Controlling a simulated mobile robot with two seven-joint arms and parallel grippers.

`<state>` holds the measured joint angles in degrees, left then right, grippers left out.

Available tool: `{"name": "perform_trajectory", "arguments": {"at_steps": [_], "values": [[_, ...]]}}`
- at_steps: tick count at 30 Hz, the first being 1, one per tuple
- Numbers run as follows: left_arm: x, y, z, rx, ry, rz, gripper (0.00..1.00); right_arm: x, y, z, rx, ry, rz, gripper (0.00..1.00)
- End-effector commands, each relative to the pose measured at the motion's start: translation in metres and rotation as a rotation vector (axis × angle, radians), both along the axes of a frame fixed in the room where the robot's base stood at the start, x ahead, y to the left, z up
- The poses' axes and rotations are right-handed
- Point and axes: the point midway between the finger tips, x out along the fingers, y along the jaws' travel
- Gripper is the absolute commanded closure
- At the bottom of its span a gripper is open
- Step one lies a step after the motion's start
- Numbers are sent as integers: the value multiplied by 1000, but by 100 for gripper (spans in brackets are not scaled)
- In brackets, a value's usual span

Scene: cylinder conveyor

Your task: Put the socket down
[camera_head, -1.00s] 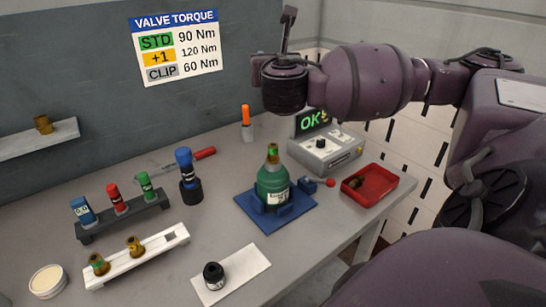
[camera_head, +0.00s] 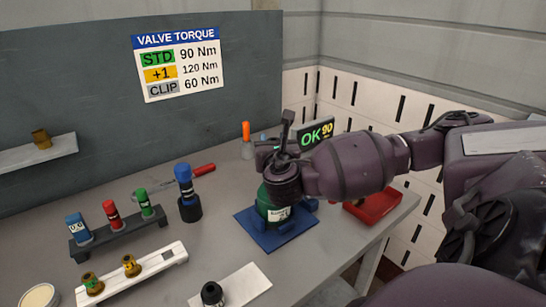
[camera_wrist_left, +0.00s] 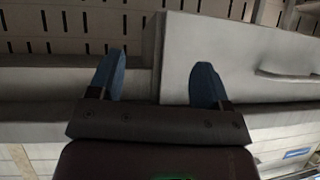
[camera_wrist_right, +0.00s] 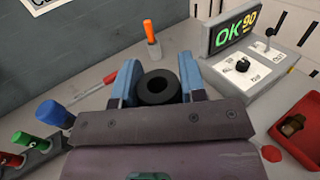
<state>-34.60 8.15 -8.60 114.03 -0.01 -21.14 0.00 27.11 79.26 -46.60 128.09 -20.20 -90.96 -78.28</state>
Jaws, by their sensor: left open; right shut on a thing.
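My right gripper (camera_head: 268,150) is in front of and above the green cylinder (camera_head: 266,208) in the head view and hides its top. The right wrist view shows its blue fingers shut on a black ring-shaped socket (camera_wrist_right: 157,92) with an open hole facing the camera. Whether the socket touches anything below cannot be told. Another black socket (camera_head: 212,294) stands on a white mat (camera_head: 246,284) at the front. My left gripper (camera_wrist_left: 158,65) is open and empty in the left wrist view, away from the work objects.
The cylinder sits in a blue fixture (camera_head: 283,238). A console display (camera_head: 317,132) reads OK 90. A red tray (camera_head: 378,206) is at the right. A blue-topped tool (camera_head: 184,177) stands left, by a dark rack (camera_head: 125,228) and a white valve rack (camera_head: 150,268). The right front tabletop is clear.

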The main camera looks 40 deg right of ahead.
Motion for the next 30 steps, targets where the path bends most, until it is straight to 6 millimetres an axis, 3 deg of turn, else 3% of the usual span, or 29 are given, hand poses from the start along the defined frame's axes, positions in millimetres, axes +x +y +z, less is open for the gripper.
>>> {"name": "perform_trajectory", "arguments": {"at_steps": [10, 22, 23, 27, 30], "values": [[4, 0, 8, 0, -10, -2, 29, 0, 0, -35, 1, 1, -1, 89], [5, 0, 7, 0, -11, -2, 29, 0, 0, -41, 1, 1, 0, 89], [4, 0, 7, 0, -11, -2, 29, 0, 0, -42, 1, 2, 0, 59], [3, 0, 6, 1, -9, -1, 29, 0, 0, -41, 1, 1, 1, 37], [2, 0, 6, 0, -5, 0, 29, 0, 0, -41, 1, 1, 0, 36]]}}
